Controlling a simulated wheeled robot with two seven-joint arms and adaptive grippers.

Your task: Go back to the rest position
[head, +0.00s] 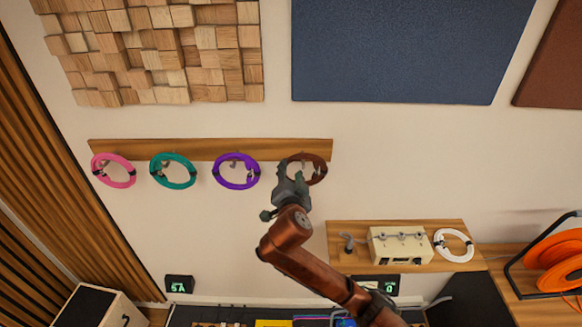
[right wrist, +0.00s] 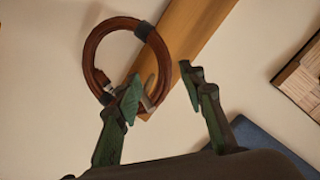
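My right gripper (head: 292,174) is raised in front of the wall, at the right end of a wooden hook rail (head: 210,149). A brown cable coil (head: 323,172) hangs on the rail's rightmost hook, partly hidden behind the gripper. In the right wrist view, the right gripper (right wrist: 159,82) has its fingers spread with nothing held between them. The brown coil (right wrist: 92,47) is beyond the left finger, which overlaps its lower edge in the picture; I cannot tell whether they touch. My left gripper is in neither view.
Purple (head: 218,176), teal (head: 156,177) and pink (head: 97,175) coils hang left of the brown one. A wooden shelf (head: 350,228) at lower right holds a cream box (head: 398,245) and a white coil (head: 440,246). An orange cable reel (head: 556,262) stands far right.

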